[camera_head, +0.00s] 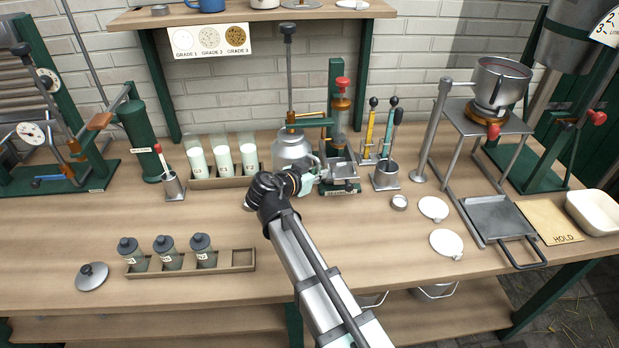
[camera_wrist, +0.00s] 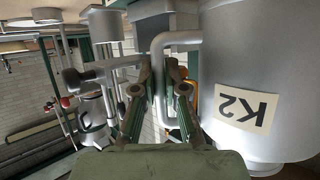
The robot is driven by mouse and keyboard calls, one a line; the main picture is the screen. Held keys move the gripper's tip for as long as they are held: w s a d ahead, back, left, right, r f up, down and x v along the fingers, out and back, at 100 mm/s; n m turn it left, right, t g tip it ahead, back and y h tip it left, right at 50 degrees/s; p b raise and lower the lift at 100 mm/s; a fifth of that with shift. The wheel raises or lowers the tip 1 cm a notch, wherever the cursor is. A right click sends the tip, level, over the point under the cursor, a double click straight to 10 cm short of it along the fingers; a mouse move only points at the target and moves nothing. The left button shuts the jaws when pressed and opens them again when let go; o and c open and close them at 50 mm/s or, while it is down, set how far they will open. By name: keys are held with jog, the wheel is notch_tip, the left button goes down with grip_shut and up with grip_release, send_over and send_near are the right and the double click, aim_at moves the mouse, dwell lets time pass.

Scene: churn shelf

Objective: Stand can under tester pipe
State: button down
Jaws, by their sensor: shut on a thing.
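A grey metal can (camera_head: 290,150) is upright at the middle back of the bench. In the wrist view the can (camera_wrist: 255,70) fills the right side, with a K2 label and a bent side handle (camera_wrist: 158,75). My gripper (camera_head: 312,178) is at the can's lower right side; in the wrist view my gripper (camera_wrist: 160,92) is shut on the handle. The tester (camera_head: 340,110), a green column with a glass tube and red knob, stands just right of the can. A green arm reaches left from it above the can. I cannot tell whether the can's base touches the bench.
A rack with several milk glasses (camera_head: 222,160) stands left of the can. A small cup (camera_head: 386,176) and levers (camera_head: 370,130) stand right of the tester. A long rod (camera_head: 290,75) rises above the can. The front middle bench is clear beside my arm.

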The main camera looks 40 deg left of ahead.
jog(key=shift+w+f+p, duration=0.15)
jog(key=shift+f+p, duration=0.35)
jog(key=shift+f, duration=1.25)
jog(key=c, duration=1.2)
grip_release()
jog(key=shift+s, duration=0.4)
jog(key=b+v, duration=0.2)
jog(key=v, duration=0.9)
jog(key=shift+s+r+b, duration=0.15)
jog(key=shift+r+b, duration=0.1)
jog(key=shift+b, duration=0.1)
